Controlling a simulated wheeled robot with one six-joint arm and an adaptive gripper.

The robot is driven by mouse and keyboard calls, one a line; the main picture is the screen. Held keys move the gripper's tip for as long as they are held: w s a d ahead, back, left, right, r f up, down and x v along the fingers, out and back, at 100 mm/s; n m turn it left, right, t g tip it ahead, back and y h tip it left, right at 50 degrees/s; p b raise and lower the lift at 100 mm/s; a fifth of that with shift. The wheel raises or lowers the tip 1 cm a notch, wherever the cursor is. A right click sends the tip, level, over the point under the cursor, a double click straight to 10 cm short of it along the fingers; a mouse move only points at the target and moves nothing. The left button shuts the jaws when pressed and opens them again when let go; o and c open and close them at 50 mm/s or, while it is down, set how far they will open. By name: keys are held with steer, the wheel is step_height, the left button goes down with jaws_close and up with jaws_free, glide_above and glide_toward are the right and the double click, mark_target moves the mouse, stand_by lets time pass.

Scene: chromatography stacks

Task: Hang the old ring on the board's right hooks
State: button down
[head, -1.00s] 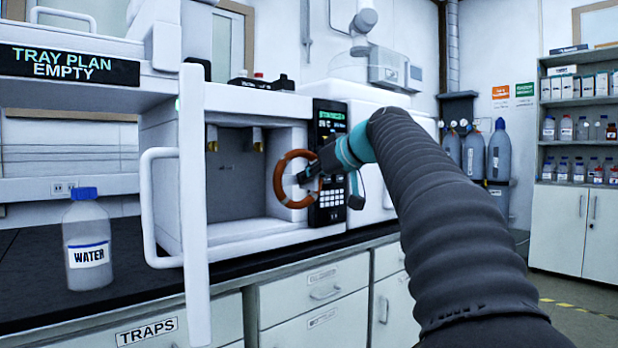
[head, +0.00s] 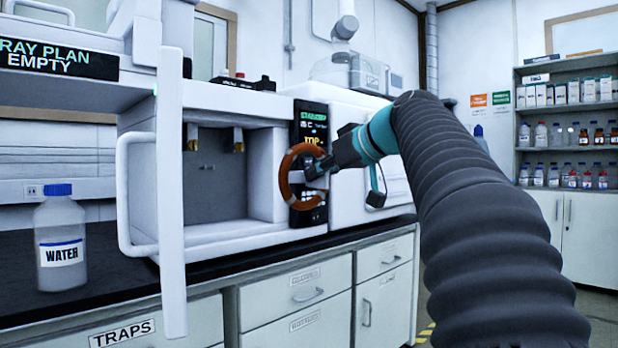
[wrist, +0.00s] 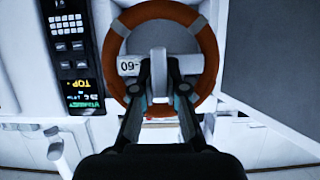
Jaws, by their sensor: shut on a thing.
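An orange-brown ring (head: 287,180) with grey bands is held upright by my gripper (head: 318,168), in front of the control panel of the white instrument. In the wrist view the ring (wrist: 207,55) surrounds a grey hub and a crossbar marked "-09" or similar. My gripper's fingers (wrist: 160,90) are shut on the ring's middle part. The board with right hooks cannot be made out for certain in these frames. Two brass fittings (head: 238,140) show inside the open compartment of the instrument.
The white instrument (head: 262,232) has its door (head: 172,200) swung open toward me. A water bottle (head: 62,238) stands on the black bench (head: 100,285) at left. Drawers lie below. A shelf with bottles (head: 570,130) stands at far right, with floor space before it.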

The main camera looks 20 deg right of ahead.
steer(key=s+d, duration=0.3)
steer(key=s, duration=0.5)
steer(key=shift+d, duration=0.15)
steer(key=shift+w, duration=0.15)
stand_by(1.0)
steer(key=w+a, duration=0.1)
steer(key=w, duration=0.2)
steer(key=w+a, duration=0.1)
steer(key=w, duration=0.2)
steer(key=w+a+p, duration=0.1)
steer(key=w+a, duration=0.1)
steer(key=w, duration=0.1)
steer(key=shift+w+r, duration=0.15)
steer(key=shift+x, duration=0.8)
steer(key=w+f+m+h+p, duration=0.1)
steer(key=w+f, duration=0.3)
steer(key=f, duration=0.5)
steer(key=w+a+f+m+h+p, duration=0.1)
steer(key=w+f+m+h+p, duration=0.1)
steer(key=w+f, duration=0.3)
steer(key=w+f+m+t+h+p, duration=0.1)
steer(key=w+f, duration=0.4)
steer(key=f, duration=0.9)
steer(key=m+h+p, duration=0.1)
steer(key=m+h, duration=0.1)
steer(key=shift+w+a+h, duration=0.2)
steer(key=shift+a+h, duration=0.1)
steer(key=shift+h, duration=0.1)
